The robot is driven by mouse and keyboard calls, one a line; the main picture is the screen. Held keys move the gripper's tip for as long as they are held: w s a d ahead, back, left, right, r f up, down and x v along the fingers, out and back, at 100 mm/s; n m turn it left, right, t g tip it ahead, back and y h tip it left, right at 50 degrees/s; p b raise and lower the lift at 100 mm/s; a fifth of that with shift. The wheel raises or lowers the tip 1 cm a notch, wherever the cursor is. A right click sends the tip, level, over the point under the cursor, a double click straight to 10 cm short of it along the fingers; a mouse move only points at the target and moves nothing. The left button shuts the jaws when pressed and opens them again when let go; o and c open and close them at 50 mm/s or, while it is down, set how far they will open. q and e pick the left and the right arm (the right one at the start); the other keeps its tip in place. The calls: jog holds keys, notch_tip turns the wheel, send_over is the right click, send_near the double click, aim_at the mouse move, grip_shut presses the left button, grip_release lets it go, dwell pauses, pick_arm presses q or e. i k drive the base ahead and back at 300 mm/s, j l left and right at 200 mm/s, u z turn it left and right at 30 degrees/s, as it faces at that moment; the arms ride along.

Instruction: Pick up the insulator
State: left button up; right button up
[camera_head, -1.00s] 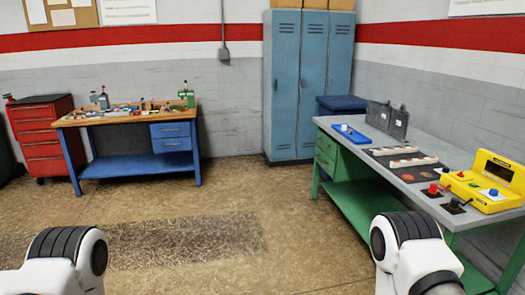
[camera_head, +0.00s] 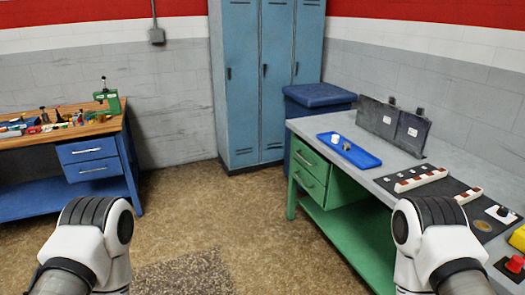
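No part can be told for certain as the insulator. A blue tray (camera_head: 365,160) lies on the grey top of the green workbench (camera_head: 300,127) at the right. It holds a small white piece (camera_head: 334,138) and a small greyish piece (camera_head: 346,145), which may include it. Two white bars with brown parts, a nearer bar (camera_head: 468,195) and a farther bar (camera_head: 420,180), lie on a dark mat to the right of the tray. Only links of my two arms show at the bottom edge. Both grippers are out of view.
Two dark grey plates (camera_head: 378,118) stand behind the tray. A red button (camera_head: 515,264) and a yellow box (camera_head: 518,238) are at the right edge. Blue lockers (camera_head: 266,80) and a wooden-topped bench (camera_head: 60,138) stand behind. The floor between the benches is clear.

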aim_at(336, 139)
jog(key=i+j+z, duration=0.6)
jog(key=i+z, duration=0.15)
